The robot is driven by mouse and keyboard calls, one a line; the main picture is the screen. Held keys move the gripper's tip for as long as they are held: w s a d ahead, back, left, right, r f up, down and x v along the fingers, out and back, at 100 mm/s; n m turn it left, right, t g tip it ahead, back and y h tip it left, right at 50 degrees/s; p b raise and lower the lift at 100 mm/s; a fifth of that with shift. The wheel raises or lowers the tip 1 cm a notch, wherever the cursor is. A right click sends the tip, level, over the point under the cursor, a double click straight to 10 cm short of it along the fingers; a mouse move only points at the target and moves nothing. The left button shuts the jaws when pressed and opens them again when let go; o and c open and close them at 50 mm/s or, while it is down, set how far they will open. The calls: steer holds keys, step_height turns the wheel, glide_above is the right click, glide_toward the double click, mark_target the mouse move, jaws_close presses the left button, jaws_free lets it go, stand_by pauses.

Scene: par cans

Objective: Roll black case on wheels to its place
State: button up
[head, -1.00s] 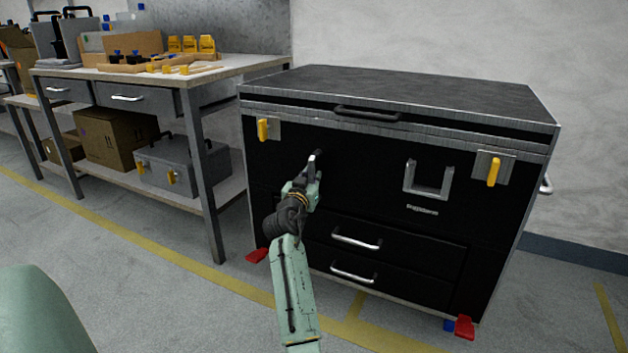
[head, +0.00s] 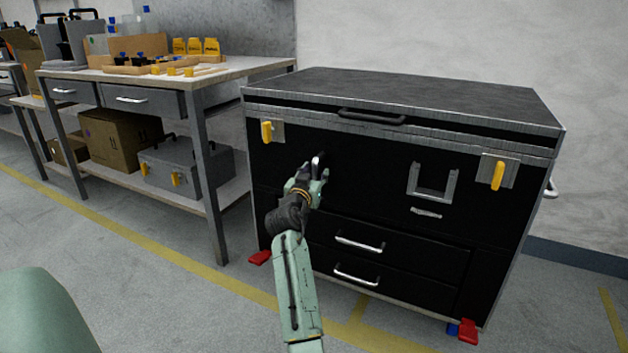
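The black case on wheels (head: 375,170) stands against the white wall, right of the workbench. It has a dark grey top, yellow latches, a black front handle, a recessed metal handle and two lower drawers with silver handles. A red pedal (head: 259,257) shows at its lower left, and a red pedal (head: 468,330) beside a blue one (head: 452,329) at its lower right. My gripper (head: 318,165) is in front of the upper left part of the case's front face. I cannot tell whether it touches the case or whether its fingers are open.
A workbench (head: 205,85) with boxes and bottles stands close at the case's left. Its lower shelf holds a grey toolbox (head: 187,165) and cardboard boxes. Yellow lines (head: 150,237) mark the grey floor. Open floor lies in front and to the right.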

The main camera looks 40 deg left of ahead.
step_height(320, 180, up, 8)
steer(key=shift+r, duration=0.15)
stand_by(0.6)
